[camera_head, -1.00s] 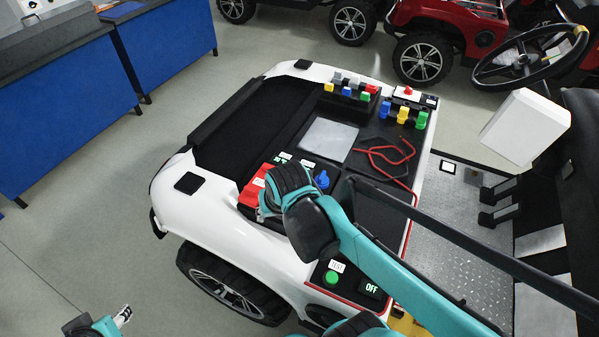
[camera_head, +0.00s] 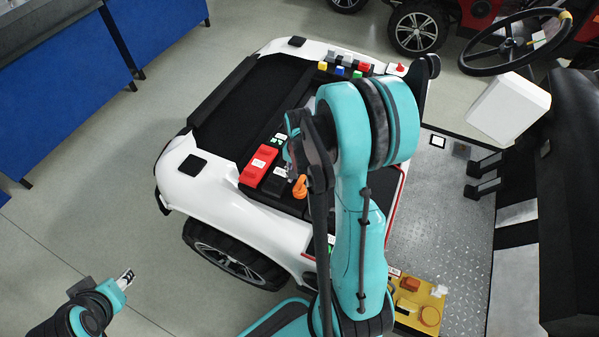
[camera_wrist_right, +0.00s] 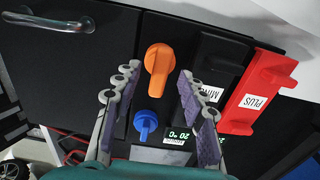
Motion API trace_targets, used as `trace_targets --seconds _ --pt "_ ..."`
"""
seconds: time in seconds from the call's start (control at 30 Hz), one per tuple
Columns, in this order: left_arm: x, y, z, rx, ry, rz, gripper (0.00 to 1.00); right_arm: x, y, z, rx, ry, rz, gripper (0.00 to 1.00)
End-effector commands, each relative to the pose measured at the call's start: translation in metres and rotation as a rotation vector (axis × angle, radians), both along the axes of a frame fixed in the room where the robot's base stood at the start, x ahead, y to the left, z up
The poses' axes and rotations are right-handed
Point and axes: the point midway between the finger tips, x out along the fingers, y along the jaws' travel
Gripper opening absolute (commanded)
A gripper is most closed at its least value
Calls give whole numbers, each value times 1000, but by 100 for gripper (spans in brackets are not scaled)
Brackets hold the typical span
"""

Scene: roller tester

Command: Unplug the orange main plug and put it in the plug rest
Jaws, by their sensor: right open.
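An orange handle-shaped piece (camera_head: 300,187) stands on the black deck of the white vehicle. In the right wrist view it (camera_wrist_right: 157,65) lies between and beyond my open right fingers (camera_wrist_right: 158,80), which hold nothing. I cannot tell which orange piece is the main plug, nor pick out the plug rest. In the head view my right gripper (camera_head: 290,152) is mostly hidden by its arm. My left gripper (camera_head: 126,278) is low at the left, away from the vehicle; its jaws are too small to read.
Beside the orange handle are a blue knob (camera_wrist_right: 145,124), a red PLUS block (camera_wrist_right: 258,90) and a black block (camera_wrist_right: 218,65). Coloured plugs (camera_head: 342,70) line the deck's far edge. A steering wheel (camera_head: 513,42) and white box (camera_head: 508,108) stand right.

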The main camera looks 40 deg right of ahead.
Motion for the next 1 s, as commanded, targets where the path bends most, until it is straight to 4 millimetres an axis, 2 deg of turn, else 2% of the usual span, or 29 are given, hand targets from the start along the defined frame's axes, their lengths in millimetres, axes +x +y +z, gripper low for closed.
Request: trace_targets --seconds 0.03,0.2,0.5,0.53,0.67,0.7,0.77,0.8,0.87,1.0 --pt "0 0 -4 0 0 0 40 0 0 -9 0 0 1 41" --pt "0 0 -7 0 0 0 40 0 0 -22 0 0 1 41" --pt "0 0 -7 0 0 0 40 0 0 -24 -1 0 2 41" --pt "0 0 -7 0 0 0 40 0 0 -24 -1 0 2 39" --pt "0 0 -7 0 0 0 40 0 0 -24 0 -1 2 4" --pt "0 0 -7 0 0 0 40 0 0 -24 0 -1 2 0" --pt "0 0 -7 0 0 0 40 0 0 -24 0 -1 2 0" --pt "0 0 -7 0 0 0 40 0 0 -24 0 -1 2 13" --pt "0 0 -7 0 0 0 40 0 0 -24 0 -1 2 0" --pt "0 0 -7 0 0 0 40 0 0 -24 0 -1 2 0"
